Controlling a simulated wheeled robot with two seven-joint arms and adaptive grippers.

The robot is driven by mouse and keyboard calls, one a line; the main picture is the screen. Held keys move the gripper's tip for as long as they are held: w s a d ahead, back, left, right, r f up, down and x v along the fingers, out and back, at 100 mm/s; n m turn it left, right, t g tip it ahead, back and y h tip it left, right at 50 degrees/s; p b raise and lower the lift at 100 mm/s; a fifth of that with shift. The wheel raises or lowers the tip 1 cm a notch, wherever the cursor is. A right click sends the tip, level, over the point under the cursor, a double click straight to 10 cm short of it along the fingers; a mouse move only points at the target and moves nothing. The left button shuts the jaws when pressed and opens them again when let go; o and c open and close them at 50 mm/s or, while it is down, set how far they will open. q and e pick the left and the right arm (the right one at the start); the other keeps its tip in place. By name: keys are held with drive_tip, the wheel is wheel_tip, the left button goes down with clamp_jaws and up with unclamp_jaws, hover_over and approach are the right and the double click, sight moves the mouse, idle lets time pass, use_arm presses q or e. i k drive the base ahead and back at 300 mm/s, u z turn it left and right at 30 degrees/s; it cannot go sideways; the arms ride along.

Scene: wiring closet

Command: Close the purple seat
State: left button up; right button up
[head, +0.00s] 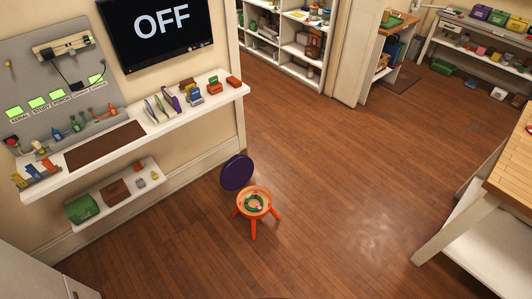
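The purple seat (237,173) is a round disc standing raised and tilted up at the back left of a small orange stool (254,203). The stool stands on the wooden floor on splayed orange legs. Its round top is open, and a green ring-shaped item with something pale lies inside the hollow. How the seat joins the stool is too small to tell. Neither of my grippers shows in the head view.
A white wall shelf (130,136) with small tools is left of the stool, with a lower shelf (112,194) beneath. A wood-topped white table (510,172) stands at right. The floor (340,190) between is clear.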

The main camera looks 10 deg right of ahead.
sight(238, 171)
drive_tip(key=z, duration=1.35)
drive_tip(key=i, duration=3.9)
drive_tip(key=u, duration=3.2)
